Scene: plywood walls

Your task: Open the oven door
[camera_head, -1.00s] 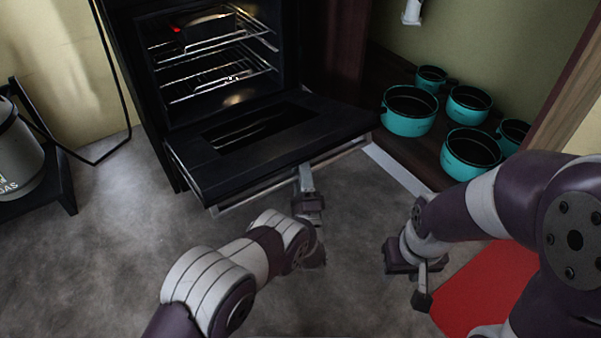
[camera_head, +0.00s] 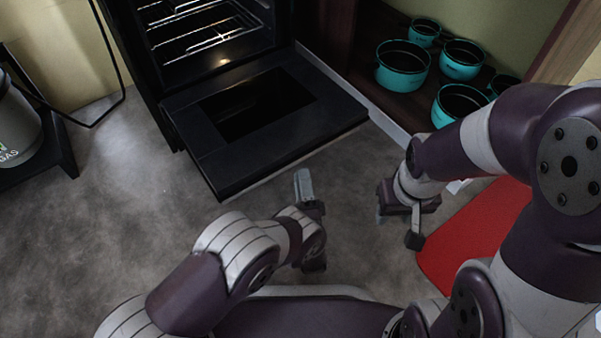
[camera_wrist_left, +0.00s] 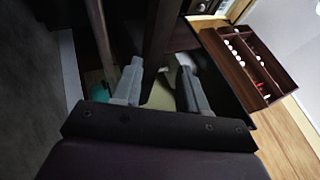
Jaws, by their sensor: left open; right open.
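The oven (camera_head: 215,40) stands at the back with its black door (camera_head: 265,125) swung down, lying about flat in front of the lit cavity with wire racks (camera_head: 205,30). My left gripper (camera_head: 303,183) is just in front of the door's front edge and looks apart from it. In the left wrist view its two fingers (camera_wrist_left: 160,90) are spread with nothing held between them. The door's handle is hidden in the head view. My right gripper (camera_head: 415,236) is open and empty, right of the left one and away from the door.
Several teal pots (camera_head: 403,65) stand on a dark shelf right of the oven. A red mat (camera_head: 480,235) lies on the floor at right. A gas cylinder (camera_head: 15,125) stands at far left. Grey floor (camera_head: 130,230) is clear left of the door.

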